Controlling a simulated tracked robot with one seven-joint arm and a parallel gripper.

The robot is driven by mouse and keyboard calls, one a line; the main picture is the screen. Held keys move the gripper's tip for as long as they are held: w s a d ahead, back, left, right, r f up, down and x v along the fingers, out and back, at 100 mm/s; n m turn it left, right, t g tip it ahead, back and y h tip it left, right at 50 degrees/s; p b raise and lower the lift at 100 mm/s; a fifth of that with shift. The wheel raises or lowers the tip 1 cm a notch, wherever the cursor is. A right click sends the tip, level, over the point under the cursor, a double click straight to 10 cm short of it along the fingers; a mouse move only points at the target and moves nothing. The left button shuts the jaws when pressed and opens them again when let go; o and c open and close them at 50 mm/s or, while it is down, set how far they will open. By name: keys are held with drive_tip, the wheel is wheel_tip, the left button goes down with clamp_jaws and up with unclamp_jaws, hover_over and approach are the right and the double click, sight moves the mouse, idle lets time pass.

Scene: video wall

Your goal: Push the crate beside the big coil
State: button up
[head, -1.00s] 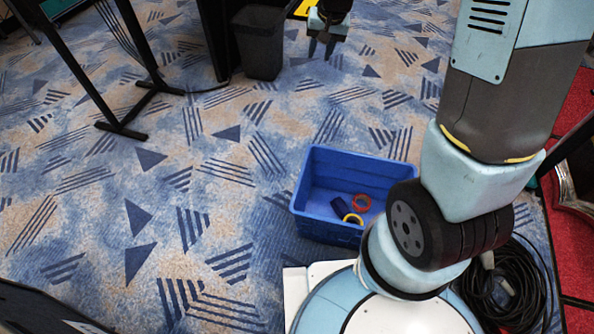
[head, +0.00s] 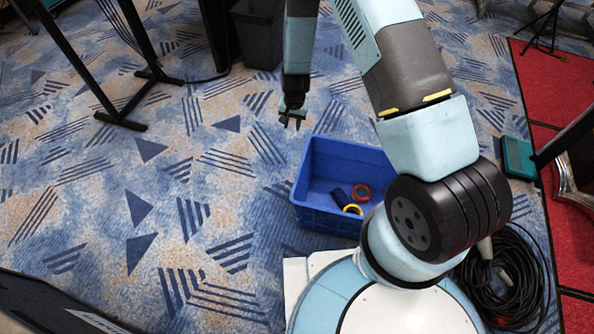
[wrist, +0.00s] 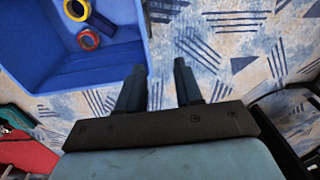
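The blue crate (head: 330,213) stands on the carpet in front of my base in the head view. It holds a red ring, a yellow ring and a dark blue piece. The crate also shows at the upper left of the wrist view (wrist: 110,65). The big coil of black cable (head: 507,285) lies on the floor at the lower right, beside my base and apart from the crate. My gripper (head: 291,124) hangs just beyond the crate's far left corner. In the wrist view its fingers (wrist: 157,85) are apart with only carpet between them.
A dark bin (head: 258,38) and a black stand (head: 120,120) are at the back and upper left. A teal case (head: 519,158) lies by the red mat (head: 540,95) on the right. Open patterned carpet lies left of the crate.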

drive_tip(key=h, duration=0.1)
hover_over(298, 188)
wheel_tip(298, 188, down, 19)
drive_tip(key=shift+w+a+m+g, duration=0.15)
drive_tip(key=shift+a+m+g, duration=0.25)
drive_tip(key=shift+a, duration=0.05)
drive_tip(key=shift+f, duration=0.1)
drive_tip(key=f, duration=1.3)
drive_tip(key=shift+d+f, duration=0.35)
drive_tip(key=shift+d, duration=0.05)
drive_tip(key=shift+c, duration=0.5)
clamp_jaws()
